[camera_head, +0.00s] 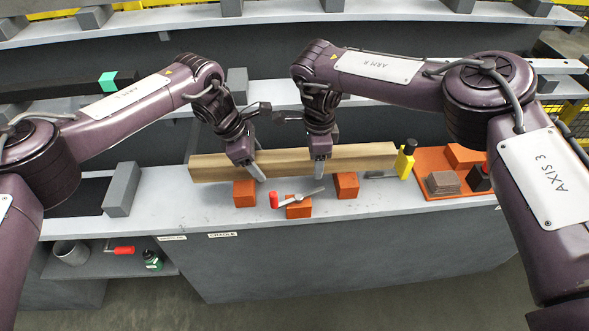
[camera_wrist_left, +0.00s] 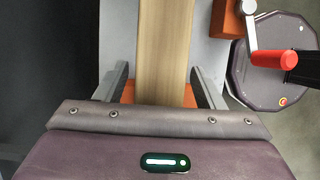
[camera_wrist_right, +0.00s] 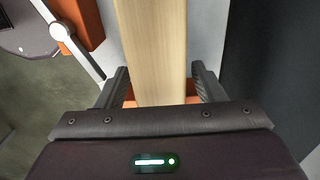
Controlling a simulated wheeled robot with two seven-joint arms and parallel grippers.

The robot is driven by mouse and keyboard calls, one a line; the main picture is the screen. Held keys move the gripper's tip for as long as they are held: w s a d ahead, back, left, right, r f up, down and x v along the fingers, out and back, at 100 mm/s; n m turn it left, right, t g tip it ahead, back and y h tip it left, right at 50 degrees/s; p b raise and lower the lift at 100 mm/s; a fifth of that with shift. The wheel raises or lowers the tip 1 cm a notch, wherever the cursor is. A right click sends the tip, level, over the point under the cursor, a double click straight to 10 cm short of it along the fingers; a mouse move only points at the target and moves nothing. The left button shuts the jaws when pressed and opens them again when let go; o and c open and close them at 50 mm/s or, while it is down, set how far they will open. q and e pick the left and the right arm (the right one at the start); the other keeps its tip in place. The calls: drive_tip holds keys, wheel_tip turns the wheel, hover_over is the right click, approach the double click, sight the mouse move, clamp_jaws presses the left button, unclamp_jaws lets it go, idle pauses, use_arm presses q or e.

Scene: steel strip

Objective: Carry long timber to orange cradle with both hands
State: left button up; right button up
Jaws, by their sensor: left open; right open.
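The long timber (camera_head: 290,164) is a pale squared beam lying lengthwise along the grey bench. Orange cradle blocks (camera_head: 245,194) (camera_head: 347,186) show at its front edge, and orange also shows under it in both wrist views. My left gripper (camera_head: 252,174) is open, with its fingers on either side of the timber (camera_wrist_left: 163,50) and a gap on each side. My right gripper (camera_head: 319,172) is open and straddles the timber (camera_wrist_right: 152,50) farther right, also with gaps. Whether the timber bears fully on the blocks is partly hidden.
A red-handled lever clamp (camera_head: 274,200) on an orange block (camera_head: 299,208) stands in front of the timber. A yellow, black-topped item (camera_head: 405,160) stands at its right end, beside an orange tray (camera_head: 432,161). A grey block (camera_head: 122,189) stands left.

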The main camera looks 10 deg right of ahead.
use_arm(q)
drive_tip(key=v, duration=1.1)
drive_tip(key=shift+a+r, duration=0.1)
drive_tip(key=shift+a, duration=0.05)
drive_tip(key=shift+r, duration=0.15)
use_arm(e)
drive_tip(key=shift+r, duration=0.2)
wheel_tip(320, 180, up, 12)
drive_tip(key=shift+f, duration=0.15)
